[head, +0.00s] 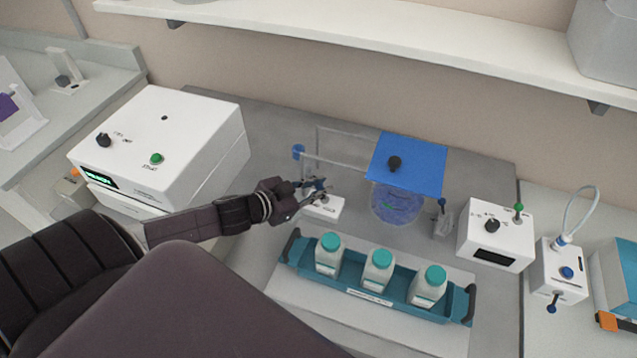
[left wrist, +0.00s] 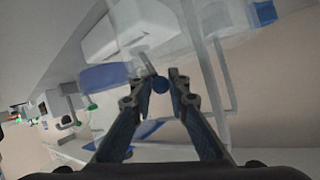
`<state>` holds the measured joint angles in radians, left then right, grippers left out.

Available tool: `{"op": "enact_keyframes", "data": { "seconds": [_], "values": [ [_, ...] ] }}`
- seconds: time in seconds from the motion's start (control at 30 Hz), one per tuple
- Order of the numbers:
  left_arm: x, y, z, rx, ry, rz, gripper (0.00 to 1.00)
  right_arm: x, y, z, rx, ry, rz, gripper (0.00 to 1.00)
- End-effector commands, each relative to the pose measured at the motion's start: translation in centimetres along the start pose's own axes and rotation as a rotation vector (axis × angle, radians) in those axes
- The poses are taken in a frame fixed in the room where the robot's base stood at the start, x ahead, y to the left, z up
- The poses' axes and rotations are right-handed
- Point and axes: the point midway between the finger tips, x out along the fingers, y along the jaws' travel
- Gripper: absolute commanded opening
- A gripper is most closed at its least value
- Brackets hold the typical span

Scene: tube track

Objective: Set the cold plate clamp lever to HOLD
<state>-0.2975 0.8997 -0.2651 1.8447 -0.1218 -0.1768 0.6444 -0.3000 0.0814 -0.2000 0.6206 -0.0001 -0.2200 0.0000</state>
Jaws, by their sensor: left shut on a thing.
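My left gripper (head: 312,187) is at a small white base (head: 325,207) on the grey bench, left of the blue-lidded vessel. In the left wrist view, a round blue knob (left wrist: 160,84) on a thin stem, the lever's end, sits between the fingertips of my left gripper (left wrist: 159,80). The gripper is shut on this lever knob. The fingers hide most of the lever in the head view, and the markings on the base are too small to read. My right gripper is not in view.
A teal rack (head: 395,300) with three capped bottles stands just in front. The vessel's blue lid (head: 408,165) and a clear frame (head: 345,163) are close behind. A white instrument (head: 160,140) stands left, and a control box (head: 497,240) stands right.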

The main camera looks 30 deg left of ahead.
Motion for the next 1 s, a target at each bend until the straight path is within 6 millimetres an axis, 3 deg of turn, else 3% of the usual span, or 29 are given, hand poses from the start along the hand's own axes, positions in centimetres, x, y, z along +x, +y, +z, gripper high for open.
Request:
{"op": "enact_keyframes", "data": {
  "seconds": [0.2, 0.5, 1.0],
  "values": [
    [0.0, 0.3, -1.2, 0.119, -0.083, -0.034, 0.00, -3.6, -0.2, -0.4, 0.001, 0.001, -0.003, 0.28],
    [0.6, 1.5, -1.5, 0.325, -0.224, -0.090, 0.00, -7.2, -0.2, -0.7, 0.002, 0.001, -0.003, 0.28],
    [1.5, 2.7, -1.3, 0.551, -0.375, -0.152, 0.00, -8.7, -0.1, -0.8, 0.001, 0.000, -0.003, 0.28]
  ]
}}
